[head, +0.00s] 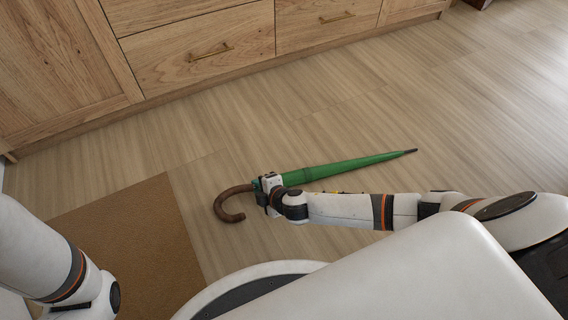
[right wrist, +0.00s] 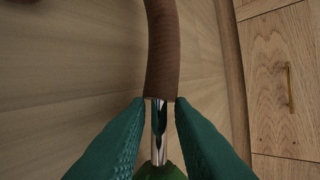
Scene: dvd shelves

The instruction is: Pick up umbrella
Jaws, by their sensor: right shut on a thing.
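A green umbrella (head: 340,166) with a curved brown handle lies near the floor in the head view, its dark tip to the right. I cannot tell whether it touches the floor. My right gripper (head: 264,185) is shut on it between the handle and the green cloth. In the right wrist view the brown handle (right wrist: 161,50) runs up from the green fingers (right wrist: 158,140), with the silver shaft between them. My left arm shows at the left edge of the head view, but its gripper fingers are not visible.
A wooden cabinet (head: 190,60) with drawers stands along the back. A brown mat (head: 125,235) lies on the floor at the lower left. The wooden floor (head: 460,110) beyond the umbrella and to the right is clear.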

